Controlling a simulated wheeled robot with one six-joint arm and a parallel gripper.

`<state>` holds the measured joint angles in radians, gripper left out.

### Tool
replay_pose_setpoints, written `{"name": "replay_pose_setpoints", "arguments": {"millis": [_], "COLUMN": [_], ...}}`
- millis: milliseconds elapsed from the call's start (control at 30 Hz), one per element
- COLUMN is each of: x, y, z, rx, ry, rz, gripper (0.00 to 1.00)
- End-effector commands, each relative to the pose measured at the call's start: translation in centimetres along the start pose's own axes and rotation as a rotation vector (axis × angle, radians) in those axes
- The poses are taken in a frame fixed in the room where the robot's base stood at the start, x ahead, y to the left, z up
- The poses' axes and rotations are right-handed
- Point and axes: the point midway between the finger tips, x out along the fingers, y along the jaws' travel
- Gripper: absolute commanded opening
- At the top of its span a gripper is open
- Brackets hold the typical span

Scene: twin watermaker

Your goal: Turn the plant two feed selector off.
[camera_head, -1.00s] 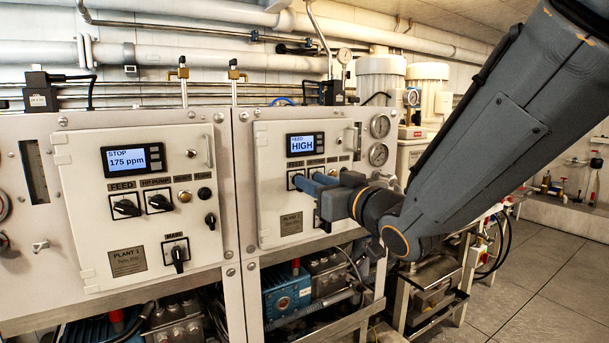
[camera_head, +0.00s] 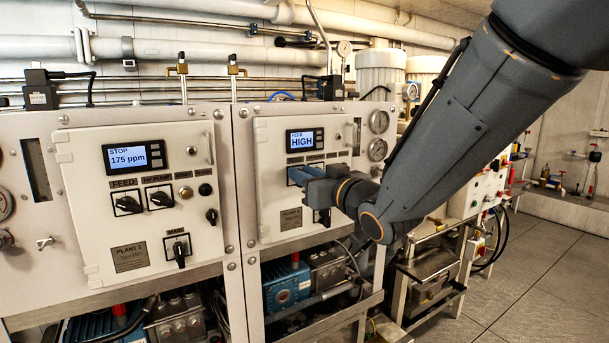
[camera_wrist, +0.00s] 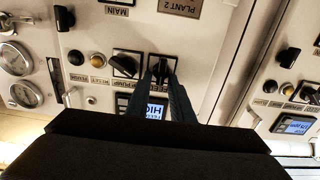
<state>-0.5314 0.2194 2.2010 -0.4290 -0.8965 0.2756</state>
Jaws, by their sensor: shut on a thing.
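The plant two feed selector (camera_wrist: 161,66) is a black rotary knob on a dark square plate, seen upside down in the wrist view. My gripper (camera_head: 296,176) is at the upper left of the plant two panel (camera_head: 267,200), and its blue fingers hide the selector in the head view. In the wrist view my gripper (camera_wrist: 162,80) is shut on the knob, with a finger on each side. The knob's exact angle is partly hidden. The plant two display (camera_head: 302,141) reads FEED HIGH.
The HP pump selector (camera_wrist: 125,65) sits close beside the feed selector. The plant one panel (camera_head: 80,230) stands to the left with its own feed selector (camera_head: 127,204) and a display reading STOP, 175 ppm. Gauges (camera_head: 378,122) stand right of the plant two panel.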

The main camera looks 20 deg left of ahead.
Motion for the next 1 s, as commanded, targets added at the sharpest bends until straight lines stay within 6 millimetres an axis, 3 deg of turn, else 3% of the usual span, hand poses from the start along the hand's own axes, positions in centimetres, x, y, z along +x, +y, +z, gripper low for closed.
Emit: {"name": "replay_pose_setpoints", "arguments": {"millis": [367,1000], "x": [0.04,0.06], "y": [-0.18,-0.80], "z": [0.20,0.67], "rx": [-0.137,-0.717], "ry": [0.002,0.003], "rz": [-0.001,0.000], "gripper": [0.00,0.00]}}
